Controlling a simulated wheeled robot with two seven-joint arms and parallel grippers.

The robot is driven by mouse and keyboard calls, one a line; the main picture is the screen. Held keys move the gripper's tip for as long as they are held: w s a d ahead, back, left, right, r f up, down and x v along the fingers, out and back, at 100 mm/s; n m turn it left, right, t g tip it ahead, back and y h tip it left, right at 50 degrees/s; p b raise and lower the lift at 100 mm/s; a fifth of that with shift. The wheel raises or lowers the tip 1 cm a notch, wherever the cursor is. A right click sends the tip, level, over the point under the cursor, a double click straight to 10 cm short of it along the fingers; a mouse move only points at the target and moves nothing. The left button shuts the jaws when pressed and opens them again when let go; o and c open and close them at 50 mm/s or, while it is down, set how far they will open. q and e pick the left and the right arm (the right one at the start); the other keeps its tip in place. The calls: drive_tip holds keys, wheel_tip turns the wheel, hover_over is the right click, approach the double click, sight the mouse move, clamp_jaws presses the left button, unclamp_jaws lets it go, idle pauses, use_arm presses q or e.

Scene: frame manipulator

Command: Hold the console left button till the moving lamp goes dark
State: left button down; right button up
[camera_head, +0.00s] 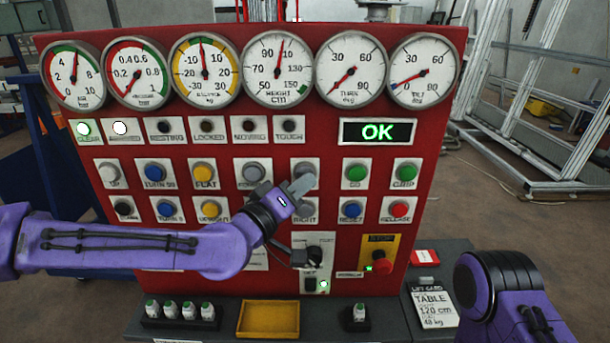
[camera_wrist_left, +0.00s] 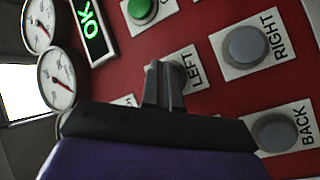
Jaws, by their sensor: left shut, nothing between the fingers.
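The red console (camera_head: 330,240) stands in front of me. Its grey left button (camera_head: 305,171) is partly covered by my left gripper (camera_head: 301,185), which is shut and empty. In the wrist view the shut fingertips (camera_wrist_left: 165,72) lie over the button beside the LEFT label (camera_wrist_left: 195,70). They look to be at the button, but I cannot tell whether it is pressed in. The moving lamp (camera_head: 248,125) is dark. My right gripper is out of view; only part of that arm shows at the lower right.
The right button (camera_wrist_left: 245,45) and back button (camera_wrist_left: 275,132) are close to the fingers. Gauges (camera_head: 280,68) line the top. The display (camera_head: 377,132) reads OK. A red stop button (camera_head: 383,263) sits lower right.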

use_arm(q)
drive_tip(key=shift+w+r, duration=0.1)
drive_tip(key=shift+w, duration=0.3)
idle(1.5)
drive_tip(key=shift+s, duration=0.1)
idle(2.3)
drive_tip(key=shift+s, duration=0.75)
drive_tip(key=s, duration=0.5)
